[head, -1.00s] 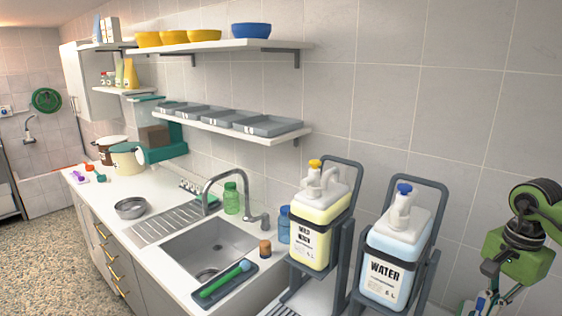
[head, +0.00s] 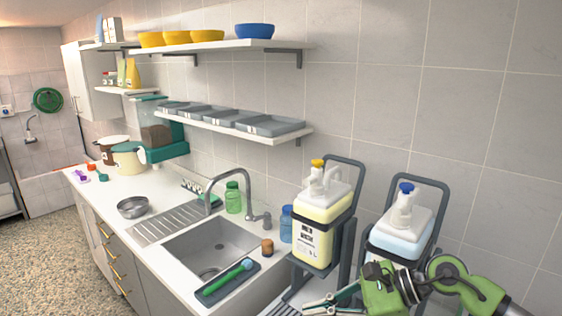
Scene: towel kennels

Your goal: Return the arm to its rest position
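My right arm comes in from the lower right. Its green wrist and my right gripper (head: 328,303) are in front of the water jug (head: 407,236), hiding its label and lower part. The gripper's fingers point left near the bottom edge and look spread apart, with nothing seen between them. Whether the gripper touches the jug or its stand, I cannot tell. My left gripper is not in view.
A yellow jug (head: 321,214) stands in a dark frame left of the water jug. The sink (head: 208,247), a tray with a green brush (head: 228,282), a steel bowl (head: 132,207) and the tap (head: 236,183) are farther left. Shelves (head: 225,127) hang on the wall above.

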